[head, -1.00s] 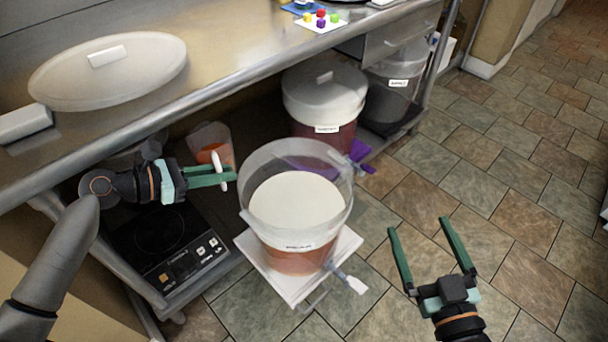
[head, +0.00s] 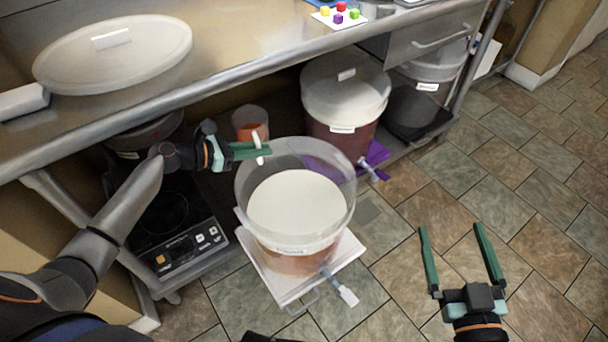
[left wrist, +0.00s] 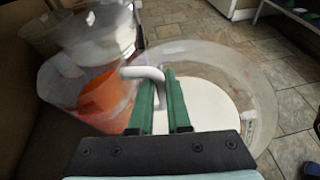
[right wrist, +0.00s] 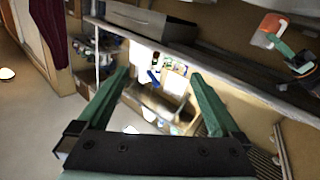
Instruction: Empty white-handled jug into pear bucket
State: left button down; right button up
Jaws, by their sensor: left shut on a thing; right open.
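The clear jug (head: 249,119) with orange contents and a white handle (head: 259,146) hangs at the back left rim of a large open bucket. My left gripper (head: 262,150) is shut on the handle. The left wrist view shows the jug (left wrist: 100,92) beside the fingers, roughly upright, with orange inside. The open clear bucket (head: 295,246) holds pale contents above a reddish layer. Its label is too small to read, so I cannot tell whether it is the pear bucket. My right gripper (head: 458,262) is open and empty over the floor to the right.
The bucket stands on a white platform (head: 338,262) with a tap at its front. Two lidded buckets, one reddish (head: 335,115) and one dark (head: 415,105), stand behind under the steel counter (head: 240,50). A hotplate (head: 185,245) is at left. Floor at right is clear.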

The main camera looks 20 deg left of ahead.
pick_arm(q)
jog(key=shift+w, duration=0.25)
jog(key=shift+d, duration=0.1)
